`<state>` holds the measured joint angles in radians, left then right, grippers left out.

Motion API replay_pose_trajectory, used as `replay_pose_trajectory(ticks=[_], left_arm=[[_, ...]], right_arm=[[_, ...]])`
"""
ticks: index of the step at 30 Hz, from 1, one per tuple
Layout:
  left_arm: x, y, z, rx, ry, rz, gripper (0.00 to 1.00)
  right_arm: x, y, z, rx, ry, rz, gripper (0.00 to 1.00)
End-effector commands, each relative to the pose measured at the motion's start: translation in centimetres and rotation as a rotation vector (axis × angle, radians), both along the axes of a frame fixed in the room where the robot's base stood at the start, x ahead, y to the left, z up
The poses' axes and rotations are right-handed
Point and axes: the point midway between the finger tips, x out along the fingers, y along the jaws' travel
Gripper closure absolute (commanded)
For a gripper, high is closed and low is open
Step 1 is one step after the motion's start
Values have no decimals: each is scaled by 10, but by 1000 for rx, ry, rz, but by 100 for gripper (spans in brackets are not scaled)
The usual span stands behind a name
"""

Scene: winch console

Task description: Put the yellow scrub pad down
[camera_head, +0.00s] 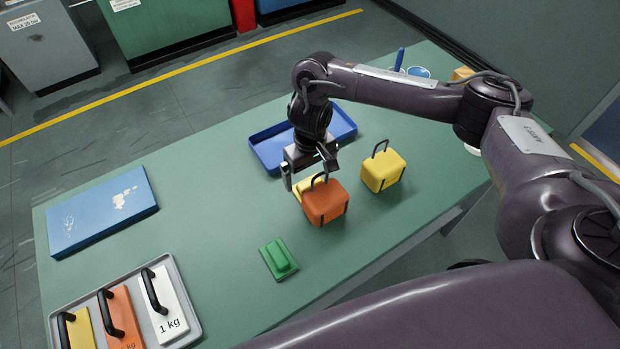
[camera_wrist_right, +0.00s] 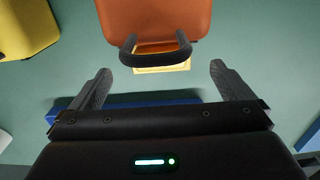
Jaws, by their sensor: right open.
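The yellow scrub pad (camera_head: 298,188) shows as a small yellow piece just behind the orange box with a handle (camera_head: 325,204). Box and gripper hide much of it. My right gripper (camera_head: 310,175) is open above it, close to the box's black handle. In the right wrist view, a strip of the yellow pad (camera_wrist_right: 160,68) shows beyond the handle, beside the orange box (camera_wrist_right: 157,20). The open fingers of my right gripper (camera_wrist_right: 160,72) stand apart on either side, touching nothing that I can see. My left gripper is out of view.
A blue tray (camera_head: 267,156) lies behind the gripper. A yellow box (camera_head: 383,171) stands right of the orange one. A green scrub pad (camera_head: 278,258) lies in front. A grey tray of weights (camera_head: 184,300) and a blue panel (camera_head: 100,208) lie left. The table's middle left is clear.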

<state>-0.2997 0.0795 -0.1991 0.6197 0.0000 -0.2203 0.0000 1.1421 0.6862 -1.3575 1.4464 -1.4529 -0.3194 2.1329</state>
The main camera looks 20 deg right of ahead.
Motion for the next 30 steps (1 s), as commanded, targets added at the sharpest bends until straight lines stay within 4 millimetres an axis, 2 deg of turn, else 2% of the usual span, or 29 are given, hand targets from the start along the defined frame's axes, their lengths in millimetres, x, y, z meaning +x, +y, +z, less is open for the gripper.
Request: replay_pose_trajectory(ticks=[1, 6, 10, 12, 14, 18, 30], left_arm=[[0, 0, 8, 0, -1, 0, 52], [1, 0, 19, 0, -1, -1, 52], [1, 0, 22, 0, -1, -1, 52], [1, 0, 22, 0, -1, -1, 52], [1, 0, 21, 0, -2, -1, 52], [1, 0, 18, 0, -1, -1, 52], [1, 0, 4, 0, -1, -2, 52]], right_arm=[[2, -1, 19, -1, -6, 0, 0], [1, -1, 52, -2, -5, -1, 0], [1, -1, 65, -2, -3, 0, 0], [0, -1, 68, 0, 0, -2, 7], [-2, -1, 61, 0, 5, -3, 11], [-4, -3, 39, -1, 11, -3, 11], [-2, -1, -4, -1, 12, -2, 11]])
